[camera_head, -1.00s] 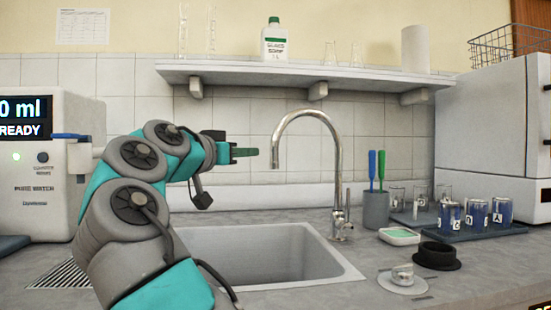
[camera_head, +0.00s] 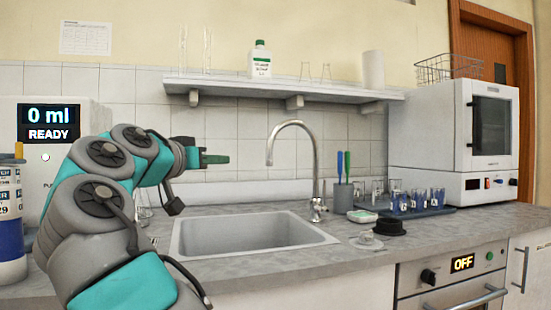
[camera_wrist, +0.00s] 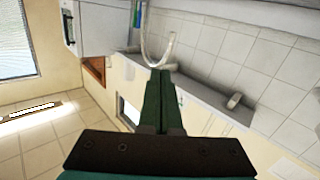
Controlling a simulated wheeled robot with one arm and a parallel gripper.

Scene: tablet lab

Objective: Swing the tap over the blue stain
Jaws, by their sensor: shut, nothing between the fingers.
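The tap (camera_head: 316,165) is a tall chrome gooseneck at the back right of the sink (camera_head: 250,234). Its spout arches to the left and its outlet hangs over the sink. My gripper (camera_head: 227,159) is shut and empty, to the left of the spout, with a clear gap between them. In the wrist view the tap (camera_wrist: 147,50) curves beyond the shut green fingers (camera_wrist: 161,75). I see no blue stain; the sink floor is largely hidden by its front rim.
A cup with blue and green brushes (camera_head: 343,196), a dish with a green pad (camera_head: 362,216) and a rack of blue-filled beakers (camera_head: 425,210) stand right of the tap. A shelf (camera_head: 280,88) runs above. A dispenser (camera_head: 60,150) stands at left.

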